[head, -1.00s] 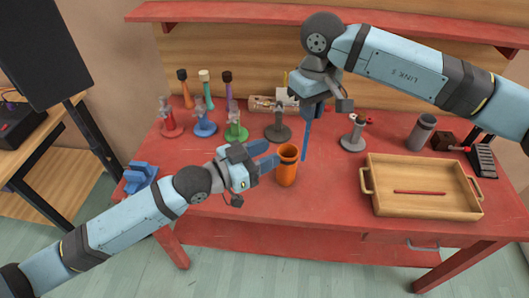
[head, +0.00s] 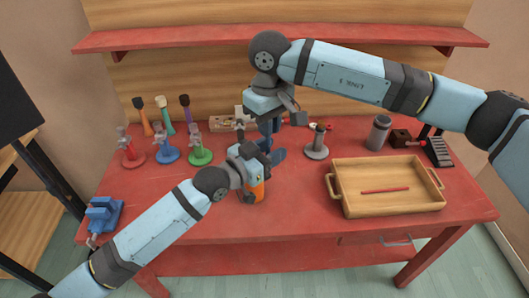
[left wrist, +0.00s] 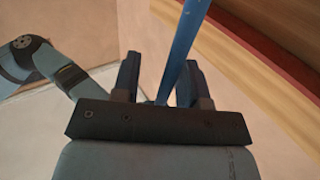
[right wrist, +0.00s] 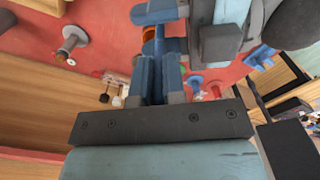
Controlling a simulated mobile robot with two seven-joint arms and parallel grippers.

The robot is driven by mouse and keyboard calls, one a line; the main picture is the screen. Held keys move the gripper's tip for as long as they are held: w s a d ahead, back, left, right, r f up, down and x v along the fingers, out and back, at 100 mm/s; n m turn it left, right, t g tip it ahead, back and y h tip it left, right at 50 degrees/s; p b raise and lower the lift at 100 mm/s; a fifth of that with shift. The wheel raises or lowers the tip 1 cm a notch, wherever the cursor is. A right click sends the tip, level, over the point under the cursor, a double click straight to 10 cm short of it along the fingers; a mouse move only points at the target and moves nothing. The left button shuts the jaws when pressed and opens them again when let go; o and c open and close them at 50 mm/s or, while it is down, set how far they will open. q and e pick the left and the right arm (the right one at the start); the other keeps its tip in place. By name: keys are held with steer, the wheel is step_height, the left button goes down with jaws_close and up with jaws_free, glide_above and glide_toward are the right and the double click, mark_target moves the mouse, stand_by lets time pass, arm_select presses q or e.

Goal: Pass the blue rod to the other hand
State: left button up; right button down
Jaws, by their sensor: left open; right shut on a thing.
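The blue rod shows clearly in the left wrist view (left wrist: 182,55), running at a slant between the two fingers of my left gripper (left wrist: 162,62). Those fingers are open, with gaps beside the rod. My right gripper (right wrist: 158,68) is shut on the rod above the table. In the head view my left gripper (head: 274,154) is just below my right gripper (head: 268,127), and the two nearly meet. The rod is mostly hidden there by the grippers.
An orange cup (head: 257,191) stands behind my left gripper, partly hidden. A wooden tray (head: 335,190) with a red stick (head: 385,190) is at right. Several coloured stands line the back left, and a grey stand (head: 317,151) is near the grippers. The table's front middle is clear.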

arm_select(q)
jaws_close()
arm_select(e)
steer(key=c, duration=1.1)
jaws_free()
